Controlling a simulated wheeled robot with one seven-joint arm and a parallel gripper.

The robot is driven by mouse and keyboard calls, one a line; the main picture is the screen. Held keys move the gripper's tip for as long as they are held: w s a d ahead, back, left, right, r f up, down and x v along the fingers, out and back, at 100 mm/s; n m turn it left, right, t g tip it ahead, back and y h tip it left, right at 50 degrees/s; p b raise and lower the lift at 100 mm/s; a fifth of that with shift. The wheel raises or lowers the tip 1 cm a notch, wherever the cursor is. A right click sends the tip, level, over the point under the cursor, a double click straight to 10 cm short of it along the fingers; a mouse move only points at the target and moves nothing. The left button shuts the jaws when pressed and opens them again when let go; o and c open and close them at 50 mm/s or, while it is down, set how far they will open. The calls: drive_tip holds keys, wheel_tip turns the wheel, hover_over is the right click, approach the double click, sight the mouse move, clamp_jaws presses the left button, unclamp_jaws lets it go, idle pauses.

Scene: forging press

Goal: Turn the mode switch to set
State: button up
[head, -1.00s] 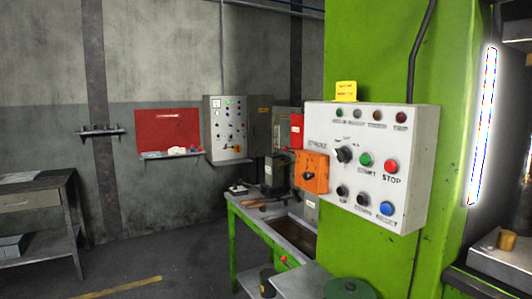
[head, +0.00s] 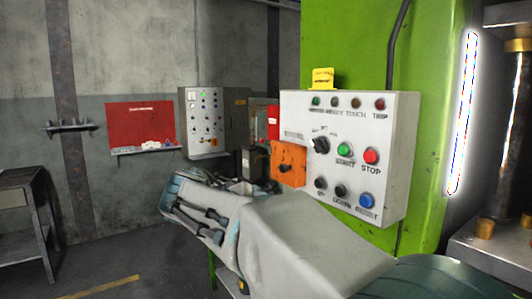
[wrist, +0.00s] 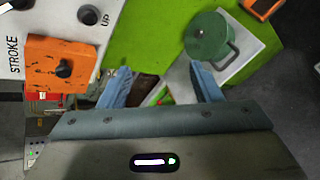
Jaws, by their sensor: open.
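The white control box (head: 352,112) is on the green press column. The black rotary switch (head: 321,145) sits at its upper left, with small labels around it. Its pointer is too small to read surely. An orange box (head: 288,160) with a black knob is at the panel's left edge; it also shows in the wrist view (wrist: 45,80), beside the word STROKE. My gripper (wrist: 160,70) is open and empty, its two blue-grey fingers apart. It is below and left of the panel, apart from it.
Green START (head: 344,149) and red STOP (head: 371,155) buttons are right of the switch. Black UP (head: 320,183) and DOWN (head: 341,191) and blue RESET (head: 365,201) buttons are below.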

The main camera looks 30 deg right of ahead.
sight(314, 146)
drive_tip(key=w+d+r+n+g+h, duration=0.1)
drive_tip(key=w+r+h, duration=0.15)
drive_tip(key=r, duration=0.45)
drive_tip(key=w+r+h, duration=0.2)
drive_tip(key=r+h, duration=0.2)
drive_tip(key=r, duration=0.3)
drive_tip(key=d, duration=0.4)
drive_tip(key=d+p, duration=0.1)
drive_tip(key=d, duration=0.4)
drive_tip(key=w+d, duration=0.1)
drive_tip(key=d, duration=0.3)
drive_tip(key=shift+d+f+p, duration=0.3)
drive_tip(key=shift+d+p, duration=0.05)
drive_tip(key=shift+p, duration=0.05)
drive_tip(key=c, duration=1)
